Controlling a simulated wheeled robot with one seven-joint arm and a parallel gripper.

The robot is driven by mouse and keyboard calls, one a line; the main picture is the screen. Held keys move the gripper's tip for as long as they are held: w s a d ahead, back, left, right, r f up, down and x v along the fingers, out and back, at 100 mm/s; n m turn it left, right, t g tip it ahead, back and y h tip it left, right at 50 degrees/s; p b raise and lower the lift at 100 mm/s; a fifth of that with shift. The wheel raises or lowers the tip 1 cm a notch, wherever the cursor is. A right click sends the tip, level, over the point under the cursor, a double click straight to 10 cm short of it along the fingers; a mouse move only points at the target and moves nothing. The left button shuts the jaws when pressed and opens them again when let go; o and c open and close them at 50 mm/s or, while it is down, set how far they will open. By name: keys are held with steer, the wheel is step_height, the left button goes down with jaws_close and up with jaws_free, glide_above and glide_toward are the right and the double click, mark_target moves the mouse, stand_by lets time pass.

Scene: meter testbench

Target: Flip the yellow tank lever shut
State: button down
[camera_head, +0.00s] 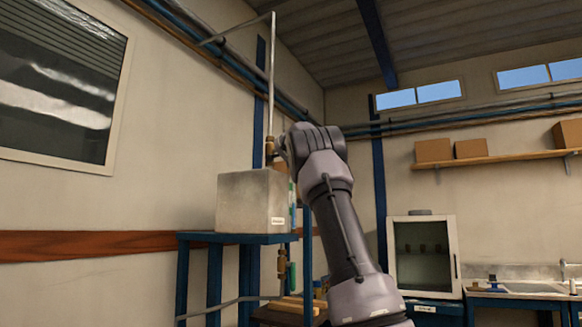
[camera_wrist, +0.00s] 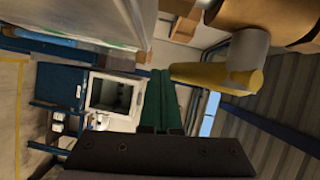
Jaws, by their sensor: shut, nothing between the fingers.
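The yellow lever (camera_wrist: 215,77) shows in the wrist view, sticking out sideways from a grey stem on a brass valve (camera_wrist: 285,15). In the head view the brass valve (camera_head: 270,150) sits on the upright pipe above the grey tank (camera_head: 245,202); the lever is hidden there behind my wrist. My gripper (camera_wrist: 164,74) has its two green fingers shut together and empty. The fingertips are close beside the lever's free end; I cannot tell whether they touch. In the head view the fingers are hidden behind my arm.
The tank stands on a blue stand (camera_head: 238,238), and its pale side (camera_wrist: 85,20) is close to the fingers. A second brass valve (camera_head: 282,262) hangs below. A white cabinet (camera_head: 422,252) and a sink counter (camera_head: 530,295) stand farther right.

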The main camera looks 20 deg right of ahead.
steer(key=shift+w+d+r+t, duration=0.2)
steer(key=shift+r+t, duration=0.1)
steer(key=shift+r, duration=0.1)
steer(key=shift+w+d+r+n+t+h, duration=0.1)
steer(key=shift+r+n+t+h, duration=0.15)
steer(key=shift+n+t+h, duration=0.05)
stand_by(3.0)
steer(key=shift+f, duration=0.1)
